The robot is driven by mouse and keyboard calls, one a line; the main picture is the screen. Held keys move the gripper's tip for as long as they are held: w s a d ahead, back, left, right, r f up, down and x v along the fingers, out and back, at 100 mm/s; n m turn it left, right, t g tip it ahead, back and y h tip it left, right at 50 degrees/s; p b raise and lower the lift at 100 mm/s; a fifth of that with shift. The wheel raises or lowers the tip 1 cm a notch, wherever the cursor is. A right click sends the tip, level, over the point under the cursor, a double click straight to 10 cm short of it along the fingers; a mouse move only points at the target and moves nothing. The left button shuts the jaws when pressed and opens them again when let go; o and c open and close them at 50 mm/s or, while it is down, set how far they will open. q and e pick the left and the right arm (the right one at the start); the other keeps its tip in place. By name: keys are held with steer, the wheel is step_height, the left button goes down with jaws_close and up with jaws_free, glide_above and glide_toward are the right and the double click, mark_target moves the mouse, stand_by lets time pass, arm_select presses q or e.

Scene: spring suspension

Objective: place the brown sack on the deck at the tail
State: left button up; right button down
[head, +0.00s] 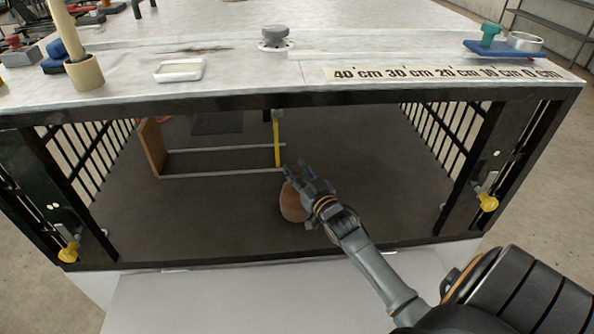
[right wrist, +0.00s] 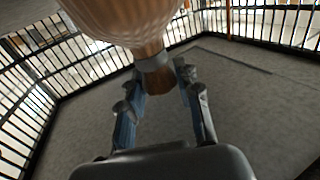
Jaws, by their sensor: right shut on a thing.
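The brown sack (head: 292,205) hangs or stands over the dark deck (head: 385,175) inside the barred bay, near its open front and a little right of centre. My right gripper (head: 306,184) is shut on the sack and partly hides it in the head view. In the right wrist view, the fingers (right wrist: 158,68) close around the sack's narrow neck, and its round body (right wrist: 125,18) fills the top of the picture. I cannot tell whether the sack touches the deck. My left gripper is not in view.
A frame with a brown board (head: 153,147) and a yellow upright (head: 276,142) stands left of the sack. Barred sides and yellow-knobbed posts (head: 487,202) flank the opening. A white top with a centimetre scale (head: 445,73) overhangs it. The deck to the right is clear.

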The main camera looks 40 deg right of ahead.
steer(key=c, duration=0.9)
jaws_free()
steer(key=shift+c, duration=0.2)
steer(key=shift+s+a, duration=0.1)
steer(key=shift+s, duration=0.2)
steer(key=s+a, duration=0.1)
steer(key=s, duration=1)
steer(key=shift+s+a, duration=0.15)
steer(key=shift+a, duration=0.2)
